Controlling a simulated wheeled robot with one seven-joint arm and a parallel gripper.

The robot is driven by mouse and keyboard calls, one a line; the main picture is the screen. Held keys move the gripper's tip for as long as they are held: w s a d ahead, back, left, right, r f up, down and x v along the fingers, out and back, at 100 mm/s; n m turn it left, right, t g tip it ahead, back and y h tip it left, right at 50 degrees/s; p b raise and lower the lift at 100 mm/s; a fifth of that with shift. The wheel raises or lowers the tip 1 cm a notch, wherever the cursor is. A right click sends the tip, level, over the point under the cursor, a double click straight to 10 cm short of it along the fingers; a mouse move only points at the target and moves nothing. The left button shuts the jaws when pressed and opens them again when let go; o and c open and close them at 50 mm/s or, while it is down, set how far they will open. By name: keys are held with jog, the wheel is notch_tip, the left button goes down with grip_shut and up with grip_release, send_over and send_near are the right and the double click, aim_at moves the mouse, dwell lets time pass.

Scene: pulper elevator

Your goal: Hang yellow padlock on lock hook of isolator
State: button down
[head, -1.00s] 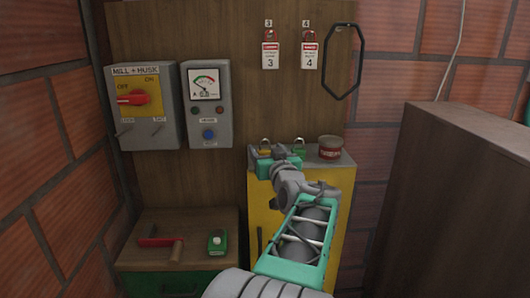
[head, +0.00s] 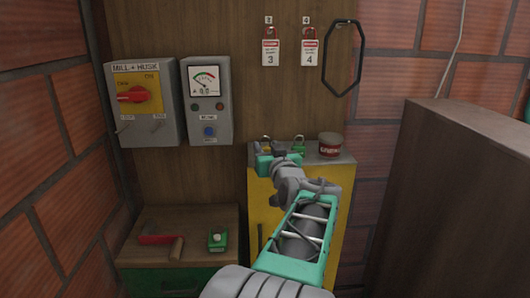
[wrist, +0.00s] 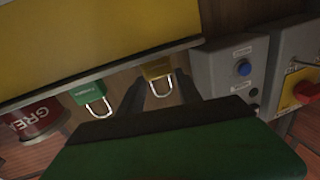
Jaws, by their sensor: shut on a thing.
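The yellow padlock (head: 266,146) is on top of the yellow cabinet, at its left end. In the wrist view the yellow padlock (wrist: 156,70) sits between my two dark fingers, its metal shackle in plain sight. My gripper (head: 268,152) is shut on it; in the head view the hand partly hides it. I cannot tell whether it still touches the cabinet top. The isolator (head: 165,102) is the grey box labelled "MILL + HUSK" on the wall panel at left, with a red rotary handle (head: 137,94) on a yellow plate. The lock hook is too small to make out surely.
A green padlock (head: 299,145) and a red tin (head: 330,145) stand to the right on the yellow cabinet (head: 338,185). A grey meter box (head: 208,135) hangs between isolator and gripper. Two tags with red padlocks hang above. A brown cabinet (head: 455,190) fills the right side.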

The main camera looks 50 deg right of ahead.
jog(key=shift+r, duration=0.1)
jog(key=shift+r, duration=0.3)
notch_tip(320, 180, up, 3)
jog(key=shift+f, duration=0.15)
jog(key=s+a+r+b, duration=0.3)
jog(key=s+a+r, duration=0.6)
jog(key=a+r, duration=0.1)
jog(key=w+a+f+n+t+y+p, duration=0.1)
jog(key=w+a+f+n+y+p, duration=0.1)
jog(key=w+a+f, duration=0.45)
jog(key=w+a+f+n+t+y+p, duration=0.15)
jog(key=w+a+f, duration=0.25)
jog(key=w+f, duration=0.6)
jog(key=w+a+f+n+y, duration=0.1)
jog(key=a+f+y, duration=0.1)
jog(key=a+f, duration=0.3)
jog(key=w+a+f+n+y+p, duration=0.1)
jog(key=a+f, duration=0.4)
jog(key=a, duration=0.7)
jog(key=w+a+f+n+t+y+p, duration=0.1)
jog(key=a+f+y, duration=0.3)
jog(key=a, duration=0.5)
notch_tip(320, 180, down, 2)
jog(key=shift+w+n, duration=0.45)
jog(key=shift+w, duration=0.3)
